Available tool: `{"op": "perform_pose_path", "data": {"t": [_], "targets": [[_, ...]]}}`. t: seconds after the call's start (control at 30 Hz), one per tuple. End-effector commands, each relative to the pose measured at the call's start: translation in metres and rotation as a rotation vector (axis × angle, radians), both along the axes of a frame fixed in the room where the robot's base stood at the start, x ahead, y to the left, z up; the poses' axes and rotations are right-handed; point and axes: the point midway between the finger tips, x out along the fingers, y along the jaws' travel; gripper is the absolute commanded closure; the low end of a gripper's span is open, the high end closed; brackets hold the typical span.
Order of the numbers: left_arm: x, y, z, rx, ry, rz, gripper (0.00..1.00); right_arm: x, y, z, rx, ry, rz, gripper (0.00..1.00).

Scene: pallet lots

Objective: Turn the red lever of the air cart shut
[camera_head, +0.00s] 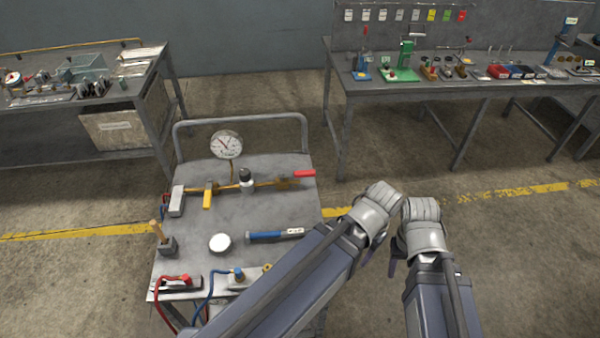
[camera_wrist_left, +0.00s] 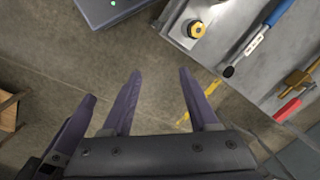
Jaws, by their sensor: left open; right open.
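The air cart (camera_head: 275,212) stands left of the middle in the head view. Its red lever (camera_head: 304,173) lies at the right end of the brass pipe, roughly in line with it, pointing right. The red lever also shows at the right of the left wrist view (camera_wrist_left: 287,110). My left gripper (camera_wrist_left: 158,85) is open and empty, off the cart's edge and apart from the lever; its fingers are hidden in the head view. My right gripper (camera_head: 392,266) is right of the cart, away from the lever, with only a little of its fingers showing; it is open.
A pressure gauge (camera_head: 227,145), a yellow lever (camera_head: 208,196) set across the pipe and a blue-handled tool (camera_head: 268,237) are on the cart. A handrail (camera_head: 240,120) rises behind. Benches stand at the back left (camera_head: 150,95) and back right (camera_head: 345,85). Floor right of the cart is clear.

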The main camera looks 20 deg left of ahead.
Motion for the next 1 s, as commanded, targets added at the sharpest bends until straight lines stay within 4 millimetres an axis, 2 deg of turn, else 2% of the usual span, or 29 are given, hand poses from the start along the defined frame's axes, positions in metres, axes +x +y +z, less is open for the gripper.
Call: {"op": "perform_pose_path", "data": {"t": [0.07, 0.17, 0.2, 0.27, 0.3, 0.37, 0.4, 0.5, 0.6, 0.7, 0.8, 1.0], "targets": [[0.022, 0.005, 0.0, -0.007, 0.004, -0.023, 0.4, 0.0, 0.0, 0.0, 0.0, 0.0, 0.0, 0.5], [0.073, 0.025, 0.0, -0.025, 0.015, -0.103, 0.4, 0.0, 0.0, 0.0, 0.0, 0.0, 0.0, 0.5], [0.099, 0.038, -0.001, -0.035, 0.019, -0.149, 0.4, 0.0, 0.0, 0.0, 0.0, 0.0, 0.0, 0.5], [0.138, 0.065, -0.001, -0.05, 0.025, -0.224, 0.4, 0.0, 0.0, 0.0, 0.0, 0.0, 0.0, 0.5], [0.162, 0.084, -0.001, -0.06, 0.027, -0.276, 0.4, 0.0, 0.0, 0.0, 0.0, 0.0, 0.0, 0.5], [0.195, 0.116, -0.001, -0.075, 0.028, -0.351, 0.4, 0.0, 0.0, 0.0, 0.0, 0.0, 0.0, 0.5], [0.214, 0.139, -0.001, -0.083, 0.027, -0.401, 0.4, 0.0, 0.0, 0.0, 0.0, 0.0, 0.0, 0.5], [0.251, 0.192, -0.001, -0.097, 0.023, -0.509, 0.4, 0.0, 0.0, 0.0, 0.0, 0.0, 0.0, 0.5], [0.274, 0.234, -0.001, -0.107, 0.018, -0.593, 0.4, 0.0, 0.0, 0.0, 0.0, 0.0, 0.0, 0.5], [0.286, 0.261, -0.001, -0.111, 0.015, -0.65, 0.4, 0.0, 0.0, 0.0, 0.0, 0.0, 0.0, 0.5], [0.289, 0.273, -0.001, -0.112, 0.013, -0.676, 0.4, 0.0, 0.0, 0.0, 0.0, 0.0, 0.0, 0.5], [0.288, 0.274, -0.003, -0.112, 0.013, -0.684, 0.4, 0.0, 0.0, -0.002, 0.0, 0.0, 0.0, 0.5]]}}
